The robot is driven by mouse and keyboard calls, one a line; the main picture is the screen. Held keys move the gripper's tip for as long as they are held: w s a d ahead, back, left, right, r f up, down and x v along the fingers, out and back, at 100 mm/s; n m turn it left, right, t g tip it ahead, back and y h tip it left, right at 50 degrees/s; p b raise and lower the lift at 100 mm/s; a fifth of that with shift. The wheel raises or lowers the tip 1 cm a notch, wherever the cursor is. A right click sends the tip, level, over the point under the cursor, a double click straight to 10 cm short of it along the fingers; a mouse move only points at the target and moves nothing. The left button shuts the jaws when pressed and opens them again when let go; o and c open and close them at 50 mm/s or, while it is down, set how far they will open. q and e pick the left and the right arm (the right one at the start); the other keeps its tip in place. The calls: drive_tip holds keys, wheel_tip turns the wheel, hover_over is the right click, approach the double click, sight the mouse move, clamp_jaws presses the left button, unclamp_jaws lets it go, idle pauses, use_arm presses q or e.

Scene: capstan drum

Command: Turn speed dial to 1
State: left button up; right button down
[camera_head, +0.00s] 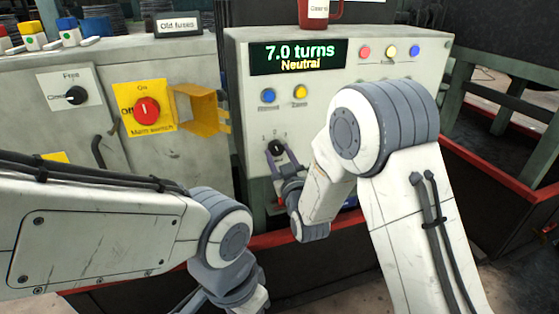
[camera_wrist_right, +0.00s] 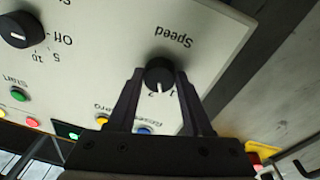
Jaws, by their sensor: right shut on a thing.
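The speed dial (camera_head: 276,148) is a small black knob on the front of the light grey panel, below the display. In the right wrist view the speed dial (camera_wrist_right: 159,74) appears upside down, with the word Speed above it. Its white mark points between the printed 1 and 2. My right gripper (camera_head: 282,160) is at the dial, its fingers partly hidden by my wrist. In the right wrist view the fingers of my right gripper (camera_wrist_right: 158,80) are on either side of the knob, shut on it. My left arm is at lower left; its fingers are out of frame.
The display (camera_head: 305,56) reads 7.0 turns, Neutral. A red main switch (camera_head: 146,111) on a yellow plate and an open yellow cover (camera_head: 203,106) are left of the panel. A red mug (camera_head: 320,12) stands on top. A red rail (camera_head: 270,241) runs below.

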drive_tip(key=shift+d+f+n+y+b, duration=0.15)
drive_tip(key=shift+n+b, duration=0.25)
drive_tip(key=shift+n, duration=0.65)
drive_tip(key=shift+r+n+y+b, duration=0.1)
drive_tip(key=shift+n+y+b, duration=0.2)
drive_tip(key=shift+n, duration=0.75)
drive_tip(key=shift+c, duration=1.6)
unclamp_jaws()
drive_tip(key=p+v, duration=1)
drive_tip(key=shift+s, duration=0.25)
